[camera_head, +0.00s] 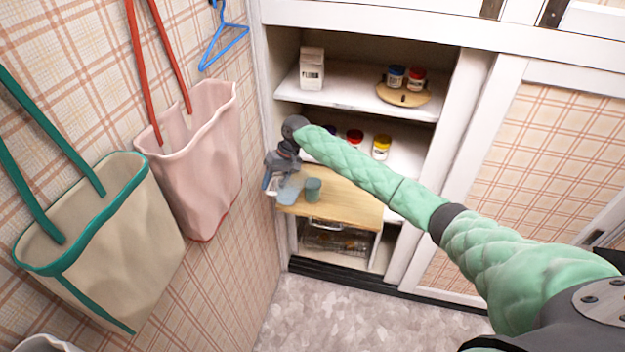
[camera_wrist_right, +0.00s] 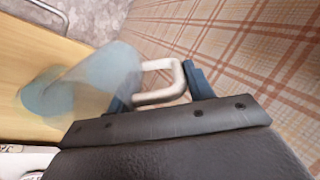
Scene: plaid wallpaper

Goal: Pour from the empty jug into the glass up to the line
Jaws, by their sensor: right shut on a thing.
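The jug (camera_head: 291,188) is a translucent pale-blue vessel with a light handle (camera_wrist_right: 168,84). My right gripper (camera_head: 271,183) is shut on this handle, at the left side of the wooden board. In the right wrist view the jug (camera_wrist_right: 104,72) leans over, its far end towards the glass. The glass (camera_head: 313,189) is a small teal tumbler standing upright on the board, just right of the jug. In the right wrist view the glass (camera_wrist_right: 42,97) partly overlaps the jug's end. I cannot make out any liquid or the line. My left gripper is out of view.
The wooden board (camera_head: 345,208) juts from a white cupboard. Shelves above hold a flour box (camera_head: 312,68), a round wooden stand (camera_head: 404,97) with jars, and more jars. The plaid wall with hanging bags (camera_head: 195,150) is close on the left. A wire basket (camera_head: 335,240) sits below.

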